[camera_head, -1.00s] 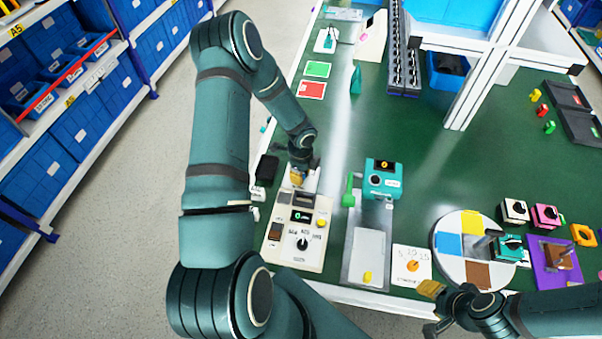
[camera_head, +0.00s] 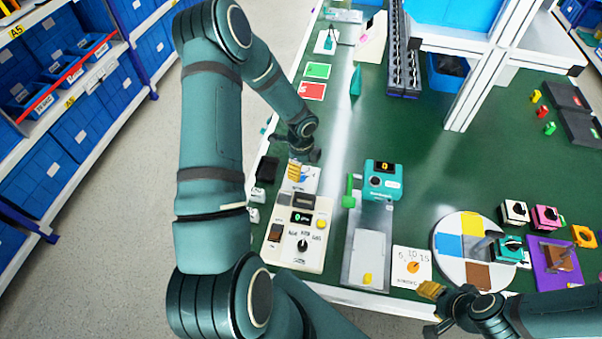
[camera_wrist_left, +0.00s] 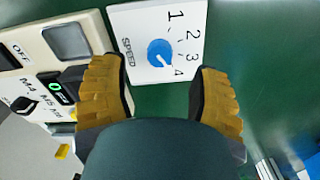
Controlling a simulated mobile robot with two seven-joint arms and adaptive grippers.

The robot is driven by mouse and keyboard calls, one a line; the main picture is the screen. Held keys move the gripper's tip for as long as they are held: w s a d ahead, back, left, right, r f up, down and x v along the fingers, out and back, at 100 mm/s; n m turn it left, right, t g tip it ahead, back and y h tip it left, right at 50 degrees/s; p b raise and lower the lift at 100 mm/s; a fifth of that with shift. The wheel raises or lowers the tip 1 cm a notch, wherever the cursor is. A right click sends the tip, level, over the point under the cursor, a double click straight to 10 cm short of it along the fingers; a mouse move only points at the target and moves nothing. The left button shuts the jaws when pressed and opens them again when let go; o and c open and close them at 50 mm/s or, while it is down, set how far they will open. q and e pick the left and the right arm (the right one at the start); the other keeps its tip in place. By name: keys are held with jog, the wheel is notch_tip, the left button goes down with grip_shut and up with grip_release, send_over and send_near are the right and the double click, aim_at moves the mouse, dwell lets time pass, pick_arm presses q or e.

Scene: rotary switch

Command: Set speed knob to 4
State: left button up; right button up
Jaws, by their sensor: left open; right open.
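The white speed panel (camera_wrist_left: 190,22) is in the left wrist view, with the numbers 1 to 4 and the word SPEED. Its round blue knob (camera_wrist_left: 159,52) has a light pointer mark that appears to face toward the 4. In the head view the panel (camera_head: 308,183) lies behind the beige control box, partly covered by my left gripper (camera_head: 293,170). In the left wrist view my left gripper's yellow fingers (camera_wrist_left: 160,95) are spread apart, with the knob beyond and between them, untouched. My right gripper (camera_head: 432,308) is open and empty at the table's front edge.
The beige control box (camera_head: 270,255) with a display and dial stands close in front of the speed panel. A teal device (camera_head: 383,180), a timer card (camera_head: 412,280) and a coloured round disc (camera_head: 449,269) lie to the right. Green table is clear behind the teal device.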

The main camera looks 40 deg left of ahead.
pick_arm(q)
notch_tip(320, 180, up, 8)
jog(key=shift+f, duration=0.15)
dwell(0.6)
